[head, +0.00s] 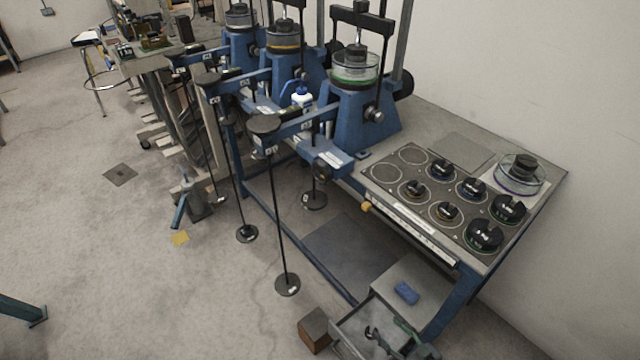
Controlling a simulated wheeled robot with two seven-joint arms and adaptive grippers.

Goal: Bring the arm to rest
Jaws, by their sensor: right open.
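My right gripper (398,343) shows only in part at the bottom edge, right of centre, as dark finger-like pieces over a grey open tray. It looks open, and I see nothing held in it. It is below and in front of the bench with the lever frames. The nearest blue lever frame (350,118) stands upright on the bench, with a clear ringed cell (355,68) on top. Its hanger (280,220) hangs down to a round black plate close to the floor. More blue frames stand behind it. My left gripper is not in view.
Several black weights (485,236) and a clear dish (518,174) stand on the bench's right end. A blue block (406,292) lies on a grey box below. A brown block (315,328) stands beside the grey tray (350,332). Floor at left is mostly clear.

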